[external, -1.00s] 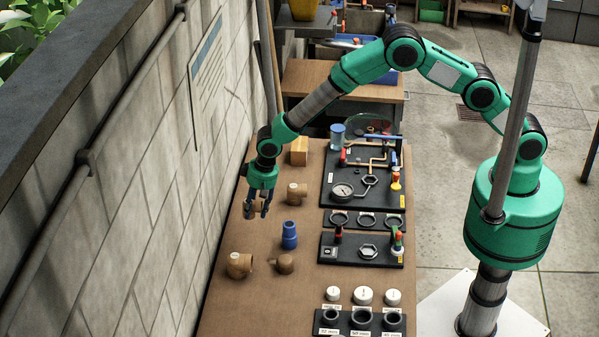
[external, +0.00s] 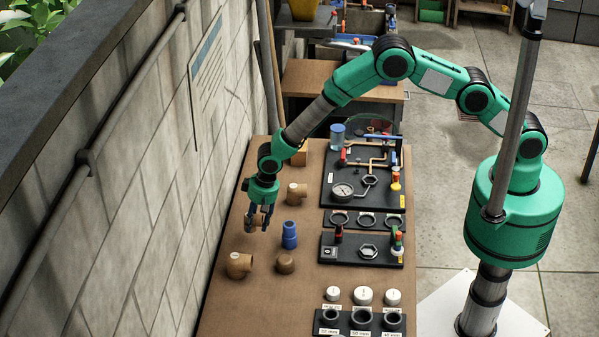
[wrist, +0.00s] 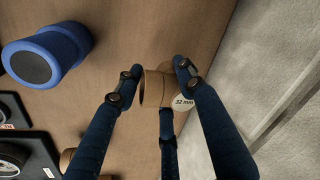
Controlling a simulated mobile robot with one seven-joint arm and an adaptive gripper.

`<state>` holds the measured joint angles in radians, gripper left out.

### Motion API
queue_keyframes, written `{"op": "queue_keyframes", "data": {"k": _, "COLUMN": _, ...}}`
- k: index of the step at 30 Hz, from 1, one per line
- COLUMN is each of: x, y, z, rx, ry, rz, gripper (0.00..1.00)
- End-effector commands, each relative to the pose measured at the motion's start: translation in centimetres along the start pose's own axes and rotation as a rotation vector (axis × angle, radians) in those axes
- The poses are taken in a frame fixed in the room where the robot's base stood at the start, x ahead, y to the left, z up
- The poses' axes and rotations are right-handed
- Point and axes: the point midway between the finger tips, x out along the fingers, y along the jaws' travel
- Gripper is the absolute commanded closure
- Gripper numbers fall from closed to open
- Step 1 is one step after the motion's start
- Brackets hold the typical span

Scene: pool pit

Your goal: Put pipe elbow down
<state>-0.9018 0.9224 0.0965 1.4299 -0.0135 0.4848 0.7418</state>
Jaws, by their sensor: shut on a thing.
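The held pipe elbow is brown and labelled "32 mm" in the wrist view (wrist: 157,90). My gripper (external: 261,222) is shut on it, with dark blue fingers (wrist: 155,82) on either side of it. In the external view the held elbow is small and partly hidden by the fingers. It hangs at the wall side of the brown workbench (external: 225,305); I cannot tell how far above the top it is. Other brown fittings stand on the bench: one behind the gripper (external: 297,193), one nearer the camera (external: 239,264) and one to its right (external: 285,262).
A blue coupling (external: 290,236) stands just right of my gripper; it also shows in the wrist view (wrist: 48,56). Black panels with a gauge (external: 343,190) and valves line the bench's right side. The block wall (external: 170,190) runs along the left. Bare bench lies at the front left.

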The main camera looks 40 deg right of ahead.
Motion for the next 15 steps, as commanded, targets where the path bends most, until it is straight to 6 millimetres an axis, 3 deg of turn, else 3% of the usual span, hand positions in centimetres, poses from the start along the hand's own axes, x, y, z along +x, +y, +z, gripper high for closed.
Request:
{"op": "queue_keyframes", "data": {"k": 8, "x": 0.3, "y": 0.1, "z": 0.1, "rx": 0.000, "ry": -0.001, "rz": 0.000, "gripper": 1.00}}
{"op": "queue_keyframes", "data": {"k": 15, "x": 2.6, "y": 0.4, "z": 0.5, "rx": 0.000, "ry": -0.001, "rz": 0.001, "gripper": 1.00}}
